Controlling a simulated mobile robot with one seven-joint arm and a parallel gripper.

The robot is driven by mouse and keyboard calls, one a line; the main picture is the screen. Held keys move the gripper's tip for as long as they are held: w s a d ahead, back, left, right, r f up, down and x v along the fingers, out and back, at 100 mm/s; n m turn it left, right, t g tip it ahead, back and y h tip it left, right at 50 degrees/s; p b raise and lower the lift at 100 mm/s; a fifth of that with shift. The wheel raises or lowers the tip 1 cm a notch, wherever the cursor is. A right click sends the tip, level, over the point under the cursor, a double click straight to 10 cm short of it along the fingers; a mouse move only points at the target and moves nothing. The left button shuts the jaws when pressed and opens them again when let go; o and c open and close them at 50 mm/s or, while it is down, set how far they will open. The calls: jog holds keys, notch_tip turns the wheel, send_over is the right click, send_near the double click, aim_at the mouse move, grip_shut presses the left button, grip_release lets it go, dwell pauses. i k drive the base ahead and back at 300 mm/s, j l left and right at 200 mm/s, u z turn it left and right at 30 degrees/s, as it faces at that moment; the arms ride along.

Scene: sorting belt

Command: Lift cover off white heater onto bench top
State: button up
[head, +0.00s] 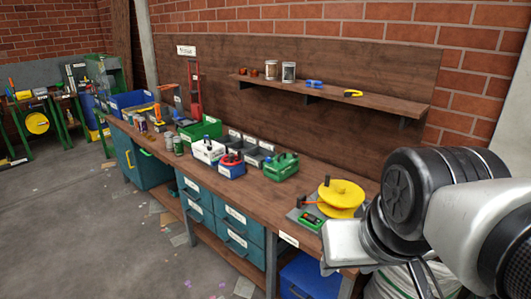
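The wooden bench top (240,185) runs from the back left to the front right. My arm enters at the right, and a pale block at its end, which seems to be my gripper (345,243), is over the near right end of the bench. Its fingers cannot be made out, so I cannot tell whether it is open or holds anything. I cannot pick out a white heater or its cover for certain. A white object (410,283) with green marks shows partly under my arm at the bottom right, mostly hidden.
Yellow discs (341,195) lie near the bench's right end. A green carrier (281,167), a white bin (207,152) and a green bin (201,130) stand further left. A wall shelf (335,95) holds jars.

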aim_at(200, 147)
jog(key=i+j, duration=0.35)
jog(key=i+j+z, duration=0.1)
jog(key=i+j, duration=0.3)
jog(key=j, duration=0.15)
jog(key=i+j, duration=0.35)
jog(key=j, duration=0.15)
jog(key=i+j, duration=0.35)
jog(key=i+j+z, duration=0.1)
jog(key=i+j, duration=0.25)
jog(key=j, duration=0.25)
jog(key=i+j, duration=0.3)
jog(key=j, duration=0.2)
jog(key=i+j+z, duration=0.1)
jog(key=i+j, duration=0.25)
jog(key=j, duration=0.15)
jog(key=i+j, duration=0.3)
jog(key=j, duration=0.25)
